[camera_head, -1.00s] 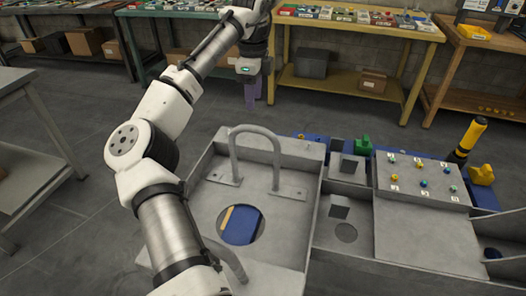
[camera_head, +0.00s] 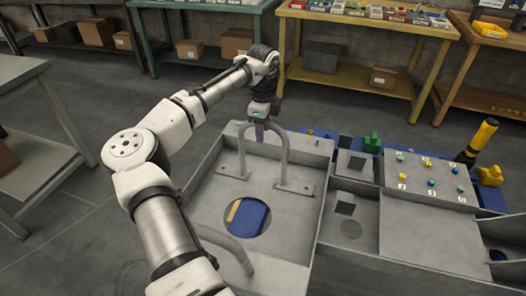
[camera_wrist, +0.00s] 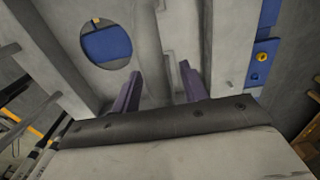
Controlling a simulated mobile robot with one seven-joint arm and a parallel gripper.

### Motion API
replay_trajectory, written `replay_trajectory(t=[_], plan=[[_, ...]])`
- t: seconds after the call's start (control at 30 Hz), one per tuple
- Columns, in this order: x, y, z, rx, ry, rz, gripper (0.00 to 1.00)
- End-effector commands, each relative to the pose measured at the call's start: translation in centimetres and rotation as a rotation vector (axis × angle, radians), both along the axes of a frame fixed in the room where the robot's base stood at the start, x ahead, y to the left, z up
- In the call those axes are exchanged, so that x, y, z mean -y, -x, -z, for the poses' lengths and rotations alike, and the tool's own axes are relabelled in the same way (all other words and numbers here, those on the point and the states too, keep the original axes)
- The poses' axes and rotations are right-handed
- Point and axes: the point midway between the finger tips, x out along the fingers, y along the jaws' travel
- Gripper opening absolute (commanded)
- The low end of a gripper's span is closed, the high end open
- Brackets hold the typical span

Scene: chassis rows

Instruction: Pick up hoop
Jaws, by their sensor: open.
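A grey hoop (camera_head: 285,152) stands upright as an arch near the back of a grey tray-like chassis (camera_head: 205,160). My gripper (camera_head: 260,141) points down at the top middle of this hoop, with its purple fingers overlapping the arch in the head view. In the wrist view my gripper (camera_wrist: 160,68) has its two fingers apart, with grey surfaces between and beyond them. I cannot tell whether the fingers straddle the hoop's bar or touch it. A second grey hoop (camera_head: 236,250) stands at the front left, partly hidden by my arm.
The chassis floor has a round hole (camera_head: 247,217) showing blue below. A panel with several coloured knobs (camera_head: 430,170) and a black and yellow handle (camera_head: 477,140) stand at right. Laden benches (camera_head: 370,30) line the back wall. A grey table (camera_head: 30,90) stands left.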

Motion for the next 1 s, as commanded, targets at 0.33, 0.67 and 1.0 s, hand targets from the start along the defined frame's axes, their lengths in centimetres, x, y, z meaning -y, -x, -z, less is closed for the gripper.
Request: replay_trajectory(t=[0.33,0.67,1.0], plan=[[0.0,0.02,0.8,0.001,0.0,0.0,0.41],[0.01,0.01,0.77,0.001,0.0,0.0,0.0],[0.01,0.01,0.75,0.001,0.0,0.0,0.0]])
